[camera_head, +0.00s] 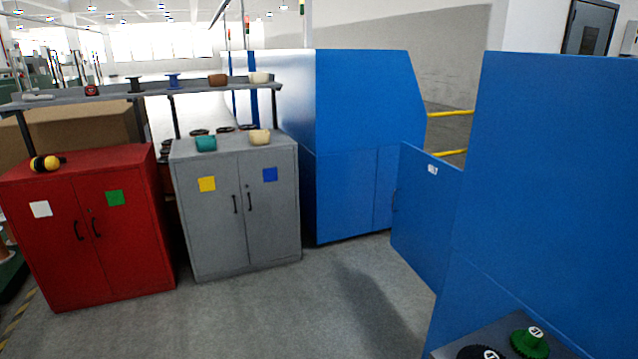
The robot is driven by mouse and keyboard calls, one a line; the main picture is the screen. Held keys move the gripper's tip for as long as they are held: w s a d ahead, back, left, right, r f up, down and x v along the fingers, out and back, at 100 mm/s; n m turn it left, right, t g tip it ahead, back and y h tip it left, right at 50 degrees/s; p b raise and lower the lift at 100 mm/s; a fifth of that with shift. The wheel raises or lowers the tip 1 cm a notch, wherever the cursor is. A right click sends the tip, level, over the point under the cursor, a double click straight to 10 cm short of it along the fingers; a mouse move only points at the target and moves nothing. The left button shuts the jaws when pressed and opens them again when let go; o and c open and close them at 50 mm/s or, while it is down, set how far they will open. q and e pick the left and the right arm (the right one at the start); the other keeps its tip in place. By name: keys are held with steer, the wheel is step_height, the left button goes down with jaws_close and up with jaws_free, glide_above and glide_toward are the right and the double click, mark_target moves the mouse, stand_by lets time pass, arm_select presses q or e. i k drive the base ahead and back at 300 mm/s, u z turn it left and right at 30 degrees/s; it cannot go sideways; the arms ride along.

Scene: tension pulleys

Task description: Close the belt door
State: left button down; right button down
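Neither of my grippers is in view.
A second blue cabinet (365,110) stands behind the door. A grey cabinet (270,215) and a red cabinet (130,255) stand at left. A dark surface with a green pulley (529,342) is at bottom right. The grey floor (320,310) in the middle is clear.

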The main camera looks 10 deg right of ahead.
mark_target(425, 197)
steer(key=i, duration=1.5)
steer(key=z, duration=0.35)
steer(key=i, duration=2.15)
steer(key=z, duration=0.3)
